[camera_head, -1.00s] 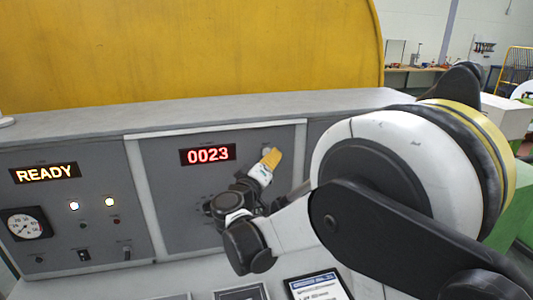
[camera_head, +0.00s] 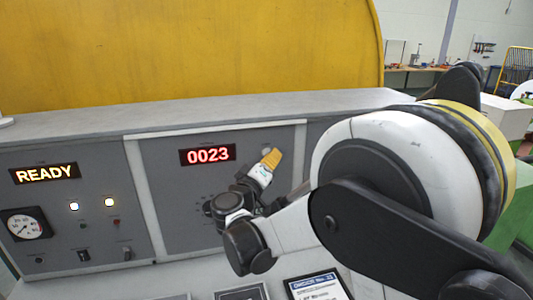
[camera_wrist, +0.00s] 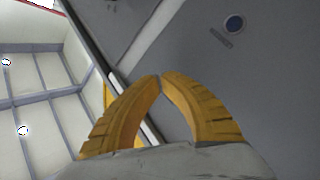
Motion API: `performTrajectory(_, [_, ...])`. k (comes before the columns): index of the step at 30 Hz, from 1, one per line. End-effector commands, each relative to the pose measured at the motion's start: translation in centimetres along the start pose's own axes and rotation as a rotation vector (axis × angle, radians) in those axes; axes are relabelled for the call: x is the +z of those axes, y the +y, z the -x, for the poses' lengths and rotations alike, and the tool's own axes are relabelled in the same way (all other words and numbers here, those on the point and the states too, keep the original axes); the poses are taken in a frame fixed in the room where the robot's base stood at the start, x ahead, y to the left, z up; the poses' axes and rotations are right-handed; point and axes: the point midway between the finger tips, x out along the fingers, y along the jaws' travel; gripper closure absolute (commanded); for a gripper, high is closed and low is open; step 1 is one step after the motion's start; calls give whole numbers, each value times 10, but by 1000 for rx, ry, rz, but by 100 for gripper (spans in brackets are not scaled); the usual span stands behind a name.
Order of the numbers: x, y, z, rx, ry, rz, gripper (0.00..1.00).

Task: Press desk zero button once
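The grey desk panel (camera_head: 170,180) carries a red display (camera_head: 207,154) reading 0023. My gripper (camera_head: 273,153) has yellow fingers beside a small pale round spot on the panel, right of the display.
Left on the desk are a READY display (camera_head: 45,173), a round gauge (camera_head: 26,224), two lit lamps and small switches. A tablet-like sheet (camera_head: 318,286) lies below on the desk. A large yellow guard (camera_head: 190,55) stands behind. My arm covers the panel's right side.

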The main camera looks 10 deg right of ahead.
Motion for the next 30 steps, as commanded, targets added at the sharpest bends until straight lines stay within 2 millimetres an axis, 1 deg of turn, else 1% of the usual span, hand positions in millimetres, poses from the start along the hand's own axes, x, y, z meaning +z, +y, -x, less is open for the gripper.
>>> performTrajectory(8, [0,0,0,0,0,0,100])
performTrajectory(16, [-3,-4,-7,0,0,0,100])
performTrajectory(30, [-4,-4,-8,0,0,0,100])
